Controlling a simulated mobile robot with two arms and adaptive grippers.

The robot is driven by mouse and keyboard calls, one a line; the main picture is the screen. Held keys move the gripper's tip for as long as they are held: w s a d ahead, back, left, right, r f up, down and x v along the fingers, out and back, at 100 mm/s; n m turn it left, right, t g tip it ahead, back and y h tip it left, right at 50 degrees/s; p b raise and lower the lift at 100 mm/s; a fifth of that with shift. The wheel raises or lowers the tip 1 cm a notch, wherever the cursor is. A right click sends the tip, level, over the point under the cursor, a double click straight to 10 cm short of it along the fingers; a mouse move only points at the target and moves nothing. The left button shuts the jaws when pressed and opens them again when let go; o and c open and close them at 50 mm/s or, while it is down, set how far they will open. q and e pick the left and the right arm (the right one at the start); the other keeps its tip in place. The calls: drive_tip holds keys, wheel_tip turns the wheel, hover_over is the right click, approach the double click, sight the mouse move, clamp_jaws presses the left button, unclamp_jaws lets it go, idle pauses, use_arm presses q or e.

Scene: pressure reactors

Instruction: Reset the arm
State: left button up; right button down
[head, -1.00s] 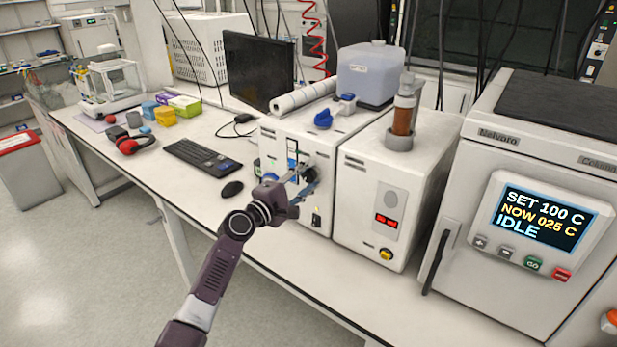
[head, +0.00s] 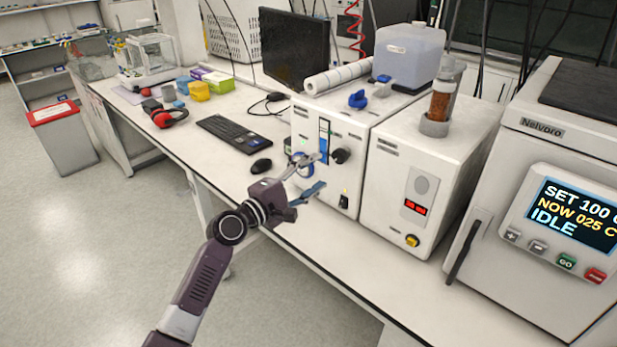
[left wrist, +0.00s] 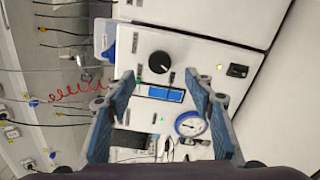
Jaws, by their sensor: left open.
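My left gripper (head: 312,174) is open and empty, in front of the left white reactor unit (head: 328,125). Its two blue-grey fingers are spread, one higher and one lower. The black round knob (head: 341,156) on the unit's front is just beyond the fingertips and looks apart from them. In the left wrist view the open jaws (left wrist: 160,88) frame the unit's front, with the knob (left wrist: 159,62), a blue-lit gauge strip and a round dial (left wrist: 190,124) in sight and nothing held. My right gripper is not in view.
A second white unit (head: 400,190) with a red display and yellow button stands to the right. Beyond it is an oven (head: 500,200) reading SET 100 C, NOW 025 C, IDLE. A mouse (head: 261,166) and keyboard (head: 234,134) lie left. The floor in front is clear.

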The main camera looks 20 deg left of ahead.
use_arm(q)
drive_tip(key=shift+v, duration=0.95)
